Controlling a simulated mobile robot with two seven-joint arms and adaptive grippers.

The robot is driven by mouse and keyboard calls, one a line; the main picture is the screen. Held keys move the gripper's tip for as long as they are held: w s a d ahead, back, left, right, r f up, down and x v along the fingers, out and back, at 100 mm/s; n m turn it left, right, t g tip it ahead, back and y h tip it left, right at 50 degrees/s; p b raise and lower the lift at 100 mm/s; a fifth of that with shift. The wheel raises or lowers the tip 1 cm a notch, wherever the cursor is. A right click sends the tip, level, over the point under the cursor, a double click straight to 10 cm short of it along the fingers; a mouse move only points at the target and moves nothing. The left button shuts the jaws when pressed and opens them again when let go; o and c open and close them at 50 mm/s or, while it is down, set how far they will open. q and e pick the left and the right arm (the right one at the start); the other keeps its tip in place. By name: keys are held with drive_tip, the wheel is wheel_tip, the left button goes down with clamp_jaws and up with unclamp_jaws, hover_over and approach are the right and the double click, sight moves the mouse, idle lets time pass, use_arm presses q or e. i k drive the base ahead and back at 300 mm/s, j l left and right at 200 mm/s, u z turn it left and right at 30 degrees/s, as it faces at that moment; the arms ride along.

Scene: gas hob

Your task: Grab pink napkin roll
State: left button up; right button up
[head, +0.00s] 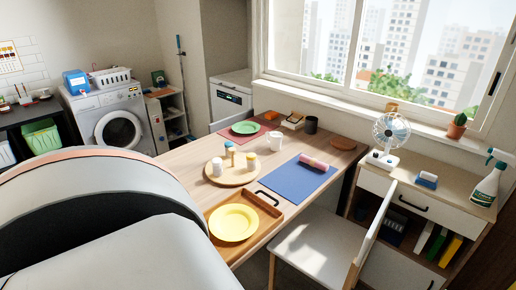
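The pink napkin roll (314,162) lies on the blue placemat (290,185) on the wooden table (188,178). It is a small pink cylinder on its side, near the placemat's far right part. Nothing touches it except the mat. A large pale part of my own body fills the lower left of the head view. Neither gripper shows in the view.
A wooden tray (268,213) with a yellow plate (233,222) is at the table's near end. A round board (246,178) holds several small jars. A white mug (254,154) stands behind it. A white chair (312,245) is at the table's right side.

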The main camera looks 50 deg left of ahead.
sight(313, 162)
drive_tip(key=u, duration=1.25)
